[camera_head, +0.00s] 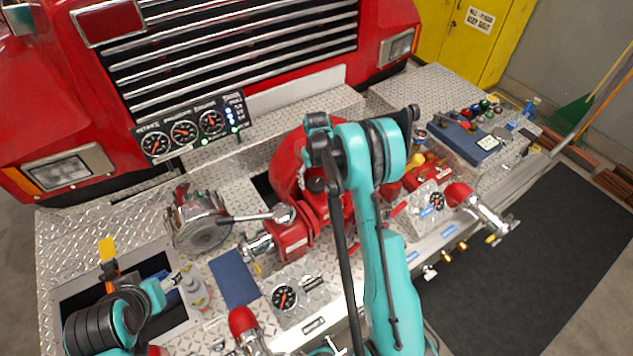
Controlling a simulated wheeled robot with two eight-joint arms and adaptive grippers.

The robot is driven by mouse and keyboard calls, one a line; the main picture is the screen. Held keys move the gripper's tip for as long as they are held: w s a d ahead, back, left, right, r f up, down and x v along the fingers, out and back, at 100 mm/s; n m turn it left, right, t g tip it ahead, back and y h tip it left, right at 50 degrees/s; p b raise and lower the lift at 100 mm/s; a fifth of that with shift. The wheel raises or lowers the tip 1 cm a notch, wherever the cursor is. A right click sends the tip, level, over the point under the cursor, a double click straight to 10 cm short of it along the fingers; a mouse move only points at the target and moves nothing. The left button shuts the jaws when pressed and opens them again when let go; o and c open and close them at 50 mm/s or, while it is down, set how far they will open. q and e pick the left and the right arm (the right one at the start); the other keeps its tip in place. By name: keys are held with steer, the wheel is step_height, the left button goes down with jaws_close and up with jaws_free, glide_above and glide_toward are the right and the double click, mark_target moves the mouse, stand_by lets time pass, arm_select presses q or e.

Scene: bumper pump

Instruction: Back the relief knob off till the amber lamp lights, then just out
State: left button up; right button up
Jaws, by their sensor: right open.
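My right arm rises through the middle, and its gripper (415,122) is at the far end, partly hidden behind the arm and open. It is above the red pump body, near a yellow knob (431,161); I cannot tell if they touch. I cannot tell for sure which knob is the relief knob. A gauge panel (192,127) at the back left has dials, blue lights and green lights; I make out no lit amber lamp. My left arm shows at the lower left; its gripper (150,292) is small and its fingers are unclear.
A chrome pump part with a lever (197,218) stands left of the red pump body (318,203). Dark mat (545,260) is clear.

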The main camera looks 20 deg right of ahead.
mark_target(317, 182)
step_height(317, 182, up, 11)
stand_by(0.3)
steer(key=shift+s, duration=0.1)
stand_by(0.4)
